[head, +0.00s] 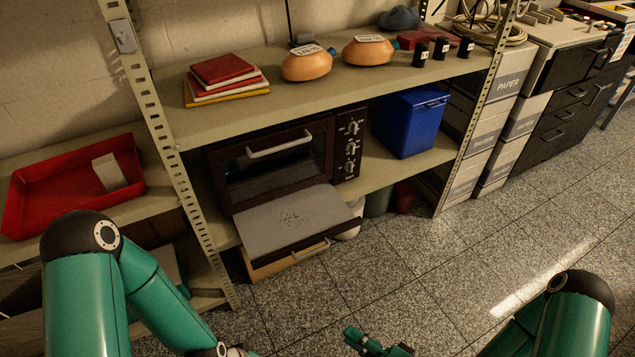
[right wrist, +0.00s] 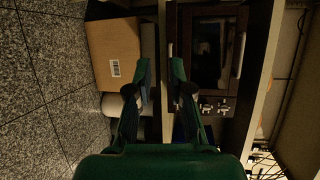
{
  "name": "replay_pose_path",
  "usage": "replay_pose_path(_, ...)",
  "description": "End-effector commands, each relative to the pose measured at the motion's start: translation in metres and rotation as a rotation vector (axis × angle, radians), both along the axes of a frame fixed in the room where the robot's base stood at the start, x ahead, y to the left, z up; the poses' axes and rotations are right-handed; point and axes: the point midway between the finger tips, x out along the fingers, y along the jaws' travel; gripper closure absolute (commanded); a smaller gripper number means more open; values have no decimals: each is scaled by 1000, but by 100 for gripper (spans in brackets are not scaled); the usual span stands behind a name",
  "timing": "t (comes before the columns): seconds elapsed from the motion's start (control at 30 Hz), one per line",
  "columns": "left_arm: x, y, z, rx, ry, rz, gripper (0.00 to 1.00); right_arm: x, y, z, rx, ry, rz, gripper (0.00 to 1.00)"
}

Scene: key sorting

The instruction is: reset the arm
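My right arm (head: 575,315), green with a dark joint, comes in at the lower right of the head view. Its gripper (head: 372,343) shows partly at the bottom edge, over the floor in front of the shelf. In the right wrist view the two fingers of my right gripper (right wrist: 161,72) stand apart with nothing between them. My left arm (head: 85,295) is bent at the lower left of the head view. Its forearm runs down to the bottom edge, and the left gripper is out of the picture.
A cardboard box (right wrist: 112,50) shows in the right wrist view. The tiled floor (head: 450,255) is clear on the right.

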Motion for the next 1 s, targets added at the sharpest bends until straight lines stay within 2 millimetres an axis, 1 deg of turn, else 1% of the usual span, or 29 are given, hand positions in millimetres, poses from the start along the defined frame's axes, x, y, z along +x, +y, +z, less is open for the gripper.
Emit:
replay_pose_path(0.03, 2, 0, 14, 1, -5, 0, 60, 0, 4, 16, -2, -8, 12, 80)
replay_pose_path(0.27, 2, 0, 43, 1, -5, 1, 60, 3, 14, 52, -11, -37, 53, 80)
replay_pose_path(0.47, 1, 0, 78, 1, -5, 1, 60, 7, 23, 96, -31, -69, 87, 80)
replay_pose_path(0.5, 1, 0, 89, 1, -5, 1, 60, 9, 25, 107, -42, -72, 92, 80)
replay_pose_path(0.57, 1, 0, 103, 1, -5, 1, 60, 12, 27, 122, -61, -73, 98, 80)
replay_pose_path(0.6, 1, 0, 118, 1, -5, 1, 60, 15, 29, 135, -83, -72, 102, 80)
replay_pose_path(0.67, 1, 0, 139, 1, -5, 1, 60, 19, 31, 153, -127, -64, 110, 80)
replay_pose_path(0.7, 1, 0, 155, 1, -5, 1, 60, 22, 32, 164, -170, -57, 115, 80)
replay_pose_path(0.73, 1, 0, 166, 1, -5, 1, 60, 24, 32, 172, -205, -51, 119, 80)
replay_pose_path(0.8, 1, 0, 190, 1, -5, 0, 60, 28, 31, 185, -302, -33, 129, 80)
replay_pose_path(0.9, 1, 0, 221, 1, -5, 0, 60, 32, 25, 199, -450, 4, 149, 80)
replay_pose_path(1.0, 1, 0, 247, 1, -5, 1, 60, 30, 14, 206, -603, 59, 178, 80)
